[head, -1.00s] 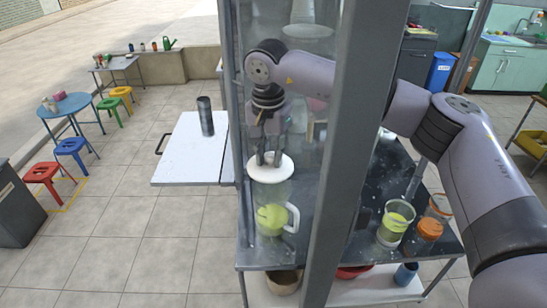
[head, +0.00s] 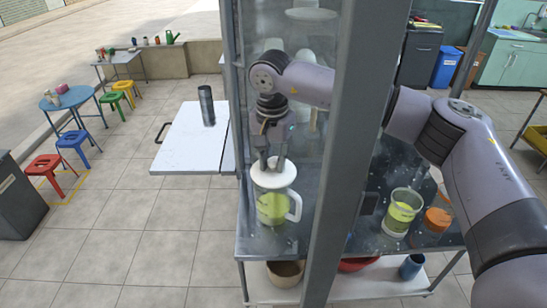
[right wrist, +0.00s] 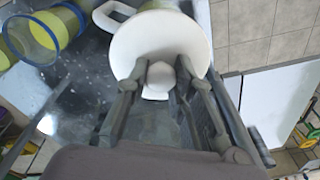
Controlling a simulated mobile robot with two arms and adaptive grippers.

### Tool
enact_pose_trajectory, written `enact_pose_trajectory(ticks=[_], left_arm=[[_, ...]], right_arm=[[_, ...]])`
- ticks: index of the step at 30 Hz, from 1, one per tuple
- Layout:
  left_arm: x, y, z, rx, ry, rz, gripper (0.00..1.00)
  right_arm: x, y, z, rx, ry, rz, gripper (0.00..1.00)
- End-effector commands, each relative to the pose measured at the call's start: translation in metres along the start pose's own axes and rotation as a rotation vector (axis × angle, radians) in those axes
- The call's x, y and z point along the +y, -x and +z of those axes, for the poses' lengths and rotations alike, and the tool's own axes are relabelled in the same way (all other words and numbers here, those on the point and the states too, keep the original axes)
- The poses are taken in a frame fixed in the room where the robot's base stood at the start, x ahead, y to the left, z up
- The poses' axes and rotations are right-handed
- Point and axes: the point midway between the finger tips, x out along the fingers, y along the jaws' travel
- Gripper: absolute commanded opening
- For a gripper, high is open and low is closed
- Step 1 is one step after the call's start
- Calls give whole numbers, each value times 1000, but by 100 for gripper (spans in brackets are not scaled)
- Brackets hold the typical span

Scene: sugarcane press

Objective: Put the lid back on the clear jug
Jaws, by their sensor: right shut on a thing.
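The clear jug (head: 272,208) stands on the dark metal counter, with yellow-green juice in it and a white handle on its right side. The white lid (head: 273,174) is at the jug's mouth; whether it is fully seated cannot be told. My right gripper (head: 272,163) is above the jug, shut on the lid's knob. My left gripper is not in view.
A glass container of yellow-green juice (head: 401,212) and an orange-lidded jar (head: 437,219) stand on the counter's right side. A grey post (head: 345,150) stands in front of the counter. A white side shelf (head: 190,145) holds a dark cylinder (head: 206,105).

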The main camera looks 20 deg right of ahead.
Motion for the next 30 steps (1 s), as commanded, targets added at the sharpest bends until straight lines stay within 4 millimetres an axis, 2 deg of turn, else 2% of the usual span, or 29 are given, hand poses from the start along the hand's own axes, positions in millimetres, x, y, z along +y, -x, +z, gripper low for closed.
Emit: enact_pose_trajectory(ticks=[9,30], left_arm=[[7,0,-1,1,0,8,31],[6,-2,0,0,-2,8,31]], right_arm=[[0,0,0,0,0,0,0],[0,1,0,0,0,0,0]])
